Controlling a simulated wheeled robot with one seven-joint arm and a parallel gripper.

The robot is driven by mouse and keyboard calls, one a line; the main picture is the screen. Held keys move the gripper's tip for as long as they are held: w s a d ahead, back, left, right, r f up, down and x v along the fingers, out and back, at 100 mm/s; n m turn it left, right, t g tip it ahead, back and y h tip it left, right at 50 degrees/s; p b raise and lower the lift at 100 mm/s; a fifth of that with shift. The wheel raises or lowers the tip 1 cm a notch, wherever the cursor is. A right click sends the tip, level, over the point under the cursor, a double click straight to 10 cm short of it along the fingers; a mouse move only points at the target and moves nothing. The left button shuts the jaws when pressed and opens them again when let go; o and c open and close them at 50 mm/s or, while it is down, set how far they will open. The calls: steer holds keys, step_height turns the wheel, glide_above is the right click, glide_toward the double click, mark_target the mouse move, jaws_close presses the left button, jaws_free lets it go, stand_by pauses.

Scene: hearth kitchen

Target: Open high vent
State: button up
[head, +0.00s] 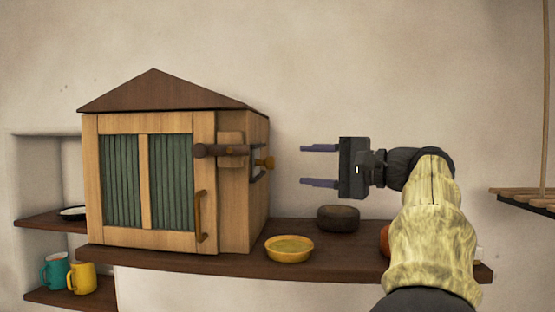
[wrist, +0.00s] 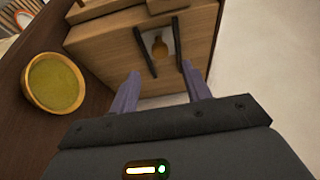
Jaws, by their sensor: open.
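A wooden house-shaped cabinet (head: 233,225) with a brown peaked roof stands on a dark shelf. High on its right side is what looks like the vent: a small yellow-brown knob (head: 266,163) by a dark bracket-like frame. In the wrist view the knob (wrist: 160,47) sits on a pale patch between two dark rails (wrist: 145,52). I cannot tell whether the vent is open or closed. My gripper (head: 302,165) is open and empty, right of the knob and apart from it, fingers pointing left. In the wrist view its fingertips (wrist: 160,72) straddle the knob's line.
A yellow bowl (head: 289,250) sits on the shelf (head: 200,259) below and left of my gripper. A dark round pot (head: 338,218) stands below it. The cabinet front has a latch bar (head: 222,151) and handle (head: 201,216). The wall above is clear.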

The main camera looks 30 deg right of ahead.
mark_target(274, 163)
steer(key=p+x, duration=0.2)
steer(key=x, duration=0.5)
steer(key=shift+w+r, duration=0.1)
steer(key=shift+w+a, duration=0.3)
steer(key=shift+w, duration=0.15)
jaws_close()
